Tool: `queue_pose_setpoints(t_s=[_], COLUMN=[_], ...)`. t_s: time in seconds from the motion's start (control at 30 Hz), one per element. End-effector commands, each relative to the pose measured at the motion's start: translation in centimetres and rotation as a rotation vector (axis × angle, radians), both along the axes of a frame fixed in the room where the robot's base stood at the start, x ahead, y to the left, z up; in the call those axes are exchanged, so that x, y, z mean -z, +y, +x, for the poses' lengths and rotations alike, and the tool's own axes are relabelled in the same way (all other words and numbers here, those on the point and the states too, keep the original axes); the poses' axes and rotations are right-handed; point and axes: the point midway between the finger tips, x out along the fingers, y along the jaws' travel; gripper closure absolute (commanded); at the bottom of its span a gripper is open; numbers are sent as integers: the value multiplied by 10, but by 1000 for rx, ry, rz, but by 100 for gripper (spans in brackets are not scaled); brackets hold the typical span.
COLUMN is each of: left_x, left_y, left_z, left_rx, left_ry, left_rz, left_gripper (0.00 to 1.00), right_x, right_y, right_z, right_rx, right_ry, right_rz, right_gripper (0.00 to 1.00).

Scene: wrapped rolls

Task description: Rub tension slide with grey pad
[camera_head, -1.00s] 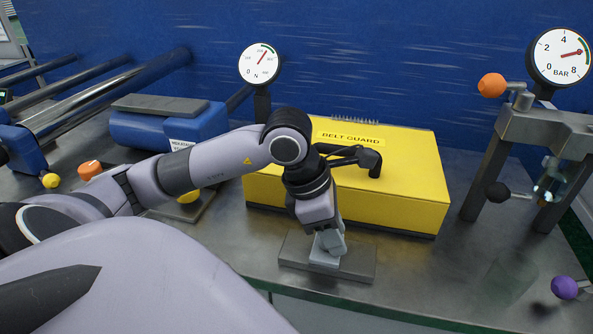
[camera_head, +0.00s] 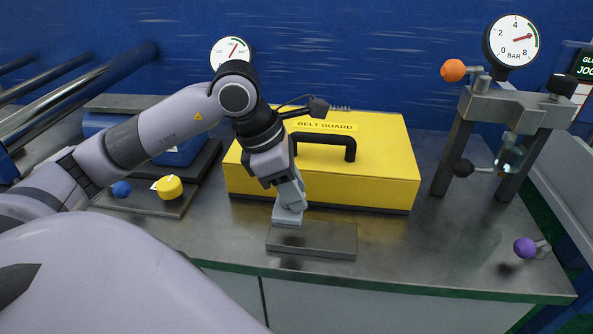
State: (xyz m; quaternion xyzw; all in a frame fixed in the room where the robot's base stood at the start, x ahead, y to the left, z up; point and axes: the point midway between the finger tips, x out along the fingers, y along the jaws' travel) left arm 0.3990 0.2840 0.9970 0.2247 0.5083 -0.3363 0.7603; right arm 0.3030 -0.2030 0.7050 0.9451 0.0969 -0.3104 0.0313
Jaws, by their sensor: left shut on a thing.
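My left gripper (camera_head: 289,196) points down and is shut on the light grey pad (camera_head: 288,215). The pad is at the left back edge of the flat dark grey plate (camera_head: 325,240) on the bench. It looks slightly raised, but I cannot tell whether it touches the plate. A blue block (camera_head: 100,123) with a grey top stands at the left, partly hidden by my left arm. It may be the tension slide, but its label cannot be read. My right gripper is out of view.
The yellow belt guard (camera_head: 375,180) with a black handle stands just behind the gripper. A yellow knob (camera_head: 170,187) and a blue knob (camera_head: 122,189) are at the left. A metal frame (camera_head: 515,108) with knobs stands at the right.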

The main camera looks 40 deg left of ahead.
Motion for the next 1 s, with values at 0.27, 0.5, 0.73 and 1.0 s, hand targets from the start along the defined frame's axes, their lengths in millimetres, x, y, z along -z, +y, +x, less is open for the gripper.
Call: queue_pose_setpoints(t_s=[0.27,0.5,0.73,1.0], left_x=[-24,-25,-25,-25], left_y=[8,8,8,8], left_z=[1,1,1,1], left_rx=[-4,-2,-2,-2], left_ry=[-1,-1,-1,-1], left_rz=[0,-1,-1,-1], left_gripper=[93,93,93,93], right_x=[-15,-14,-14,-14], right_y=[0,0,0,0], right_z=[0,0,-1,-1], right_rx=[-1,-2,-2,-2], right_ry=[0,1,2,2], right_rz=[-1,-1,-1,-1], right_gripper=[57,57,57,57])
